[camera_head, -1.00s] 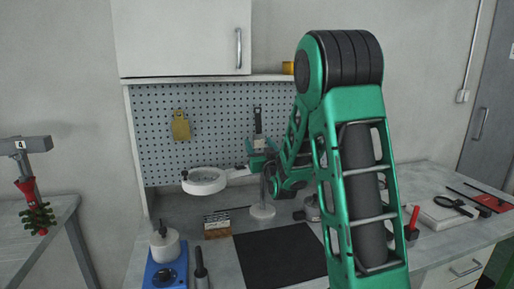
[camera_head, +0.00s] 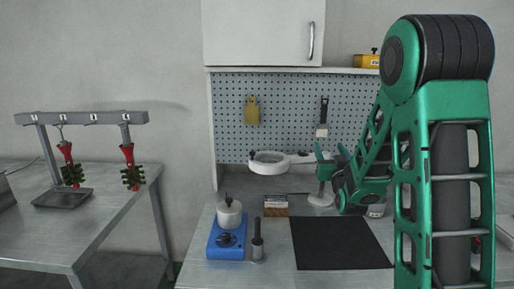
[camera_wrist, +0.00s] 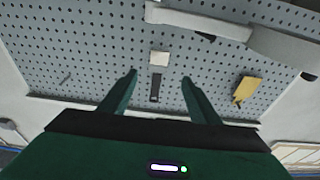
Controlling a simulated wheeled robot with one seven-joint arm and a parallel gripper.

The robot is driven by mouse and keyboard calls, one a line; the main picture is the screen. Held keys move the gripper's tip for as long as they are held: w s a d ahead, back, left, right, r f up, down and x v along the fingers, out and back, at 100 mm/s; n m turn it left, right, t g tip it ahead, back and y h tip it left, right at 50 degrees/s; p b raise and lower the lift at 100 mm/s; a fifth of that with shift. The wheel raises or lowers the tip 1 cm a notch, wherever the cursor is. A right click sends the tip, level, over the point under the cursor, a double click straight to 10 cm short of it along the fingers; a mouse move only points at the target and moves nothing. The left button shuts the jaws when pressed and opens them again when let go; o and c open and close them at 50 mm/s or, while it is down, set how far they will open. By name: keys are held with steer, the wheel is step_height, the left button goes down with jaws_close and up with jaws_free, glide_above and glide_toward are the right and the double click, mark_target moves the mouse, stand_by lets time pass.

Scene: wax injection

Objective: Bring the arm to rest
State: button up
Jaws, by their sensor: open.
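My gripper (camera_head: 330,155) is raised above the back of the workbench, in front of the pegboard. Its green fingers stand apart and nothing is between them. In the wrist view my gripper (camera_wrist: 158,90) also shows open, with the pegboard (camera_wrist: 90,60) behind it. My green arm fills the right side of the head view and hides part of the bench.
A magnifier lamp (camera_head: 268,162) stands left of my gripper. A blue heater with a pot (camera_head: 228,238), a dark cylindrical tool (camera_head: 257,245) and a black mat (camera_head: 340,243) are on the bench. A rack (camera_head: 85,118) with red-handled wax trees stands left.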

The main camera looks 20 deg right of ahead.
steer(key=s+f+m+g+y, duration=0.1)
steer(key=s+f+g+y, duration=0.1)
steer(key=s+f+g, duration=0.55)
steer(key=s+f+g+y, duration=0.1)
steer(key=s+f+g, duration=0.25)
steer(key=s, duration=0.65)
steer(key=s+a+g+y, duration=0.2)
steer(key=s+a+g, duration=0.2)
steer(key=s, duration=0.8)
steer(key=s+a+f+m+g+y, duration=0.1)
steer(key=s+a+g, duration=0.3)
steer(key=s, duration=0.8)
steer(key=shift+s+a+m+y, duration=0.3)
steer(key=shift+s+y, duration=0.05)
steer(key=shift+y, duration=0.05)
steer(key=shift+w+f, duration=0.3)
steer(key=shift+w, duration=0.3)
